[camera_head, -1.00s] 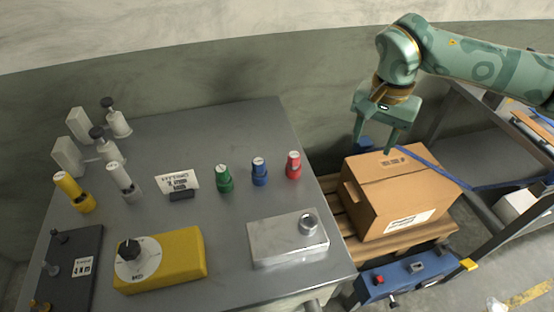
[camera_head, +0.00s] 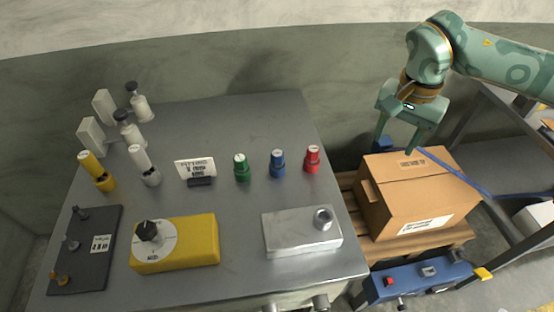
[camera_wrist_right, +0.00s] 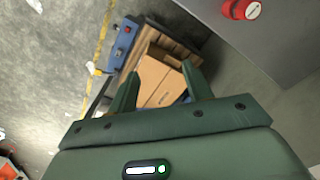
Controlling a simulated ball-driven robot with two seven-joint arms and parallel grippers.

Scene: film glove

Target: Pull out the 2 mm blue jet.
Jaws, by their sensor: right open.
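The blue jet (camera_head: 277,163) stands upright on the grey table, between a green jet (camera_head: 241,167) and a red jet (camera_head: 312,159). Size marks on their caps are too small to read. My right gripper (camera_head: 395,144) is open and empty, above the cardboard box to the right of the table, well apart from the jets. In the right wrist view its two fingers (camera_wrist_right: 162,84) are spread with the box beyond them, and the red jet (camera_wrist_right: 240,9) shows at the top right. My left gripper is out of view.
A metal block with a round socket (camera_head: 302,232) and a yellow dial box (camera_head: 175,243) sit toward the table's front. A label card (camera_head: 195,170) and yellow and white jets (camera_head: 143,165) stand left. The cardboard box (camera_head: 417,196) rests on a pallet right of the table.

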